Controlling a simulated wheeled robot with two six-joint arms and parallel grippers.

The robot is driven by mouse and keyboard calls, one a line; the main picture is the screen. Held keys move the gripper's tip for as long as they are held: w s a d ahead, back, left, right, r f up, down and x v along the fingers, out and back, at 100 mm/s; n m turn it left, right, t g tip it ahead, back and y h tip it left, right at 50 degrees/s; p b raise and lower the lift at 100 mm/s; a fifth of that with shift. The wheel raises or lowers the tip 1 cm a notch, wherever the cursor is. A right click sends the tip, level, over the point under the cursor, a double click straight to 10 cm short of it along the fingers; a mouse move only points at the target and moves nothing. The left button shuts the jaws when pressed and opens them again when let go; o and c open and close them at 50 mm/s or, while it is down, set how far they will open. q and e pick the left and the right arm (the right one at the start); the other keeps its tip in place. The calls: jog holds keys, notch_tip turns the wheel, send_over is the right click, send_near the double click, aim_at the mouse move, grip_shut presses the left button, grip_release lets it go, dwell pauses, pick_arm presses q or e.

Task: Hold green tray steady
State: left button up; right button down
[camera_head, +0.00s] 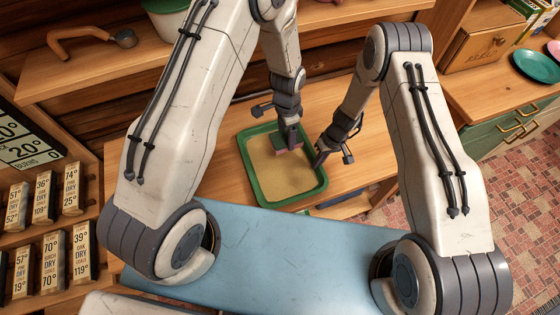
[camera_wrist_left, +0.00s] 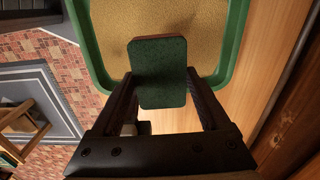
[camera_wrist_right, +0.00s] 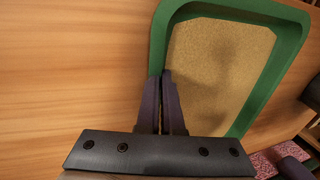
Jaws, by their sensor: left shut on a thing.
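The green tray (camera_head: 246,165), with a sandy yellow inside, lies on the wooden counter. My left gripper (camera_head: 288,143) is over the tray's far part, shut on a small green block (camera_wrist_left: 160,72) with a reddish side in the head view. The tray's green rim (camera_wrist_left: 90,50) shows behind the block in the left wrist view. My right gripper (camera_wrist_right: 165,75) has its fingers together, tips at the tray rim (camera_wrist_right: 157,45). In the head view it is at the tray's right side. Whether the rim is between its fingers cannot be told.
A pale blue surface (camera_head: 290,255) lies in front of the tray. Labelled blocks (camera_head: 50,262) stand in a rack at left. Bare counter (camera_head: 225,185) shows left of the tray.

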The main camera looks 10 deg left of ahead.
pick_arm(q)
jog(key=shift+f, duration=5)
jog(key=shift+f, duration=0.65)
jog(key=shift+a, duration=0.1)
